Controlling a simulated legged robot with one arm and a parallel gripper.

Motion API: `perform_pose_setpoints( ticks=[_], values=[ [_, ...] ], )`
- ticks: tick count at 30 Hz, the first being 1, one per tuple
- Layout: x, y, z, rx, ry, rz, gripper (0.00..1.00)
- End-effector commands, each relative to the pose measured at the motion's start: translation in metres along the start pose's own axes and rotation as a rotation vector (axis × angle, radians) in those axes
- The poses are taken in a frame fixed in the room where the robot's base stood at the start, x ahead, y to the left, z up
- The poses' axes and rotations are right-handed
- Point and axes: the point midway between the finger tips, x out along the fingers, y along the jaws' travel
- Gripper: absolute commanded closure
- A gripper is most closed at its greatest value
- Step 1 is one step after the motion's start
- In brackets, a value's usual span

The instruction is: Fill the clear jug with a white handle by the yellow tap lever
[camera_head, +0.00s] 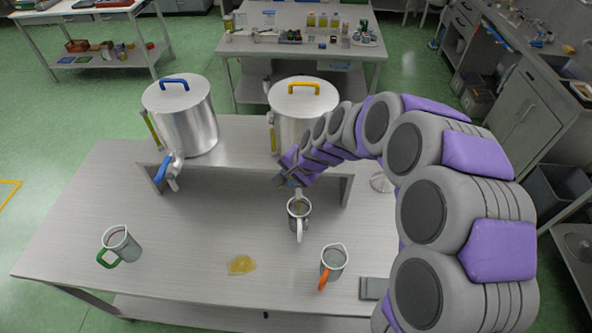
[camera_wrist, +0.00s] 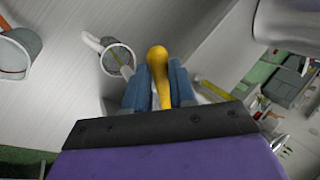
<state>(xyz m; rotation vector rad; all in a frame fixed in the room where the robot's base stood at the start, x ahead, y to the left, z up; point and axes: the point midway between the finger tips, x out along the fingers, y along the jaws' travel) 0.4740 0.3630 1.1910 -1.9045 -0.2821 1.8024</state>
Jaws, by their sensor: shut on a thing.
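The clear jug with a white handle (camera_head: 305,212) stands upright on the table below the right tank's tap, its handle toward the front. It also shows in the wrist view (camera_wrist: 128,64), with a thin yellow streak at its mouth; I cannot tell its fill level. The right tank (camera_head: 298,120) has a yellow lid handle. My gripper (camera_head: 283,181) is at its tap and hides most of it. In the wrist view my gripper (camera_wrist: 160,85) is shut on the yellow tap lever (camera_wrist: 158,62), between blue fingers.
The left tank (camera_head: 190,125) has a blue tap lever (camera_head: 162,168). A green-handled jug (camera_head: 124,246) stands at the left, an orange-handled jug (camera_head: 335,262) at the front right. A yellow puddle (camera_head: 241,265) lies between them. A grey block (camera_head: 373,288) is at the right.

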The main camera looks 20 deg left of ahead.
Motion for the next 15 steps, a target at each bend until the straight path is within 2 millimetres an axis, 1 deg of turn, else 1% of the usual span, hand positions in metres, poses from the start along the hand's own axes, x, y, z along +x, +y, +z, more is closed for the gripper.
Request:
perform_pose_setpoints(
  ticks=[1,6,15],
  values=[
    [-0.001,-0.004,0.002,0.030,0.016,0.004,1.00],
    [0.005,-0.012,0.003,0.127,0.070,0.005,1.00],
    [0.011,-0.020,0.002,0.228,0.127,0.002,1.00]
  ],
)
